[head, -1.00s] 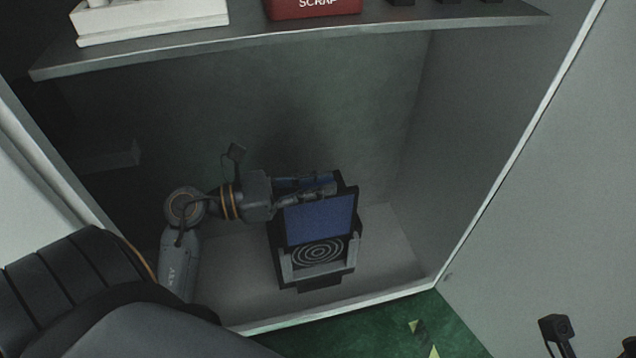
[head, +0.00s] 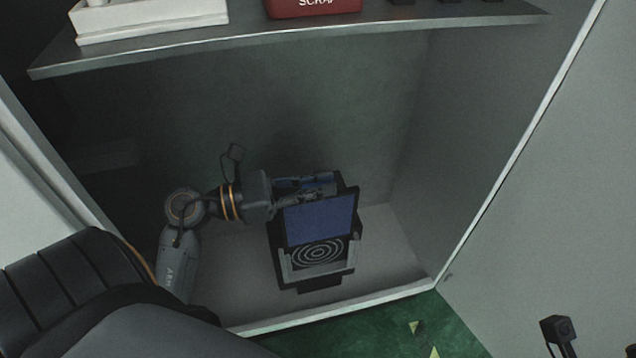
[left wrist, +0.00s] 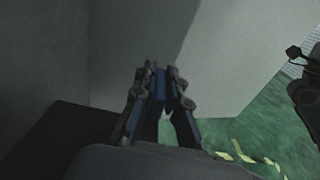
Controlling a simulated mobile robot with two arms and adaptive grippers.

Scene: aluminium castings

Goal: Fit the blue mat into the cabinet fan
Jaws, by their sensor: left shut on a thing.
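The cabinet fan (head: 318,253) stands on the cabinet floor, a black frame with a round ringed grille low at its front. The blue mat (head: 320,220) is a flat blue panel, tilted up above the grille at the fan's front. My left gripper (head: 318,191) is shut on the mat at its upper edge. In the left wrist view the mat (left wrist: 158,92) shows edge-on as a thin blue strip between the fingers of my left gripper (left wrist: 160,80). Whether the mat's lower edge touches the fan's frame I cannot tell. My right gripper does not show clearly.
A grey shelf (head: 290,38) crosses above, carrying a white box (head: 150,18) and a red scrap bin (head: 312,8). The cabinet's right wall (head: 470,130) is close by. Bare cabinet floor (head: 390,255) lies right of the fan. The ground outside is green.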

